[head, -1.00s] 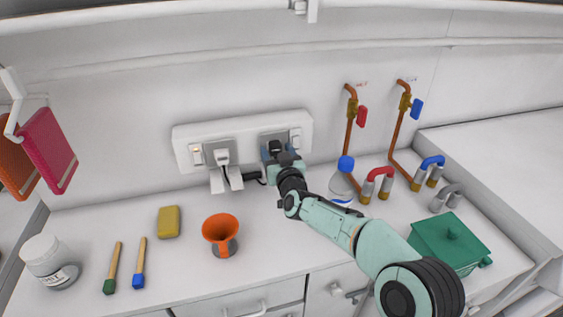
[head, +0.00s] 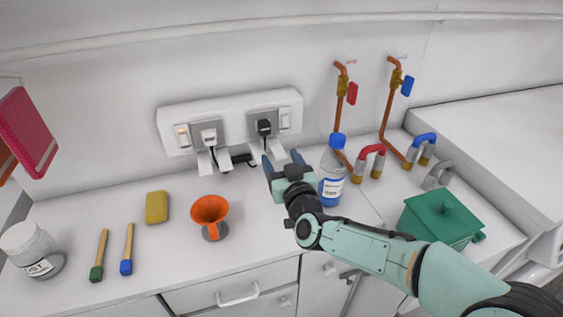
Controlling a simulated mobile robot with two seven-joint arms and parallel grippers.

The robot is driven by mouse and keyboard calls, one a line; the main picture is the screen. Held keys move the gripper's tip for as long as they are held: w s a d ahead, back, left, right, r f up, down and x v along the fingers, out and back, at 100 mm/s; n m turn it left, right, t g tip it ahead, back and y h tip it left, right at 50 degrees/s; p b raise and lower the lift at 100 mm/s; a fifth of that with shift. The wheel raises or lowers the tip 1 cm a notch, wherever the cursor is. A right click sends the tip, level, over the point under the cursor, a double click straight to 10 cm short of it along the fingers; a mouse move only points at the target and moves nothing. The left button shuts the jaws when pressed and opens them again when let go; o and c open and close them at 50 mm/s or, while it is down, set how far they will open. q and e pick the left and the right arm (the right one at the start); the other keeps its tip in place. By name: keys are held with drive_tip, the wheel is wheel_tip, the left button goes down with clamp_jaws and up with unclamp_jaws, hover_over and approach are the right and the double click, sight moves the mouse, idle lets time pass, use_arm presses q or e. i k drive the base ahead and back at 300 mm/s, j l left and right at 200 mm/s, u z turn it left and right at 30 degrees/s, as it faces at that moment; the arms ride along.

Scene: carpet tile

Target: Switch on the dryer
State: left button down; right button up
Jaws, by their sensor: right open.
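A white wall socket panel (head: 229,119) is mounted above the counter. A black plug (head: 264,127) sits in the right socket, beside a white rocker switch (head: 285,117) with no glow visible. My right gripper (head: 282,160) is open and empty, below and in front of the black plug, clear of the panel. No dryer can be made out. My left gripper is not in view.
A blue-capped bottle (head: 332,185) stands close to my right gripper. Copper pipes with red (head: 352,93) and blue (head: 407,86) valve handles rise to the right. A green box (head: 440,222), orange funnel (head: 211,210), yellow sponge (head: 157,207) and brushes (head: 127,249) stand or lie around.

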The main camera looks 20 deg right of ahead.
sight(284, 117)
drive_tip(key=k, duration=1)
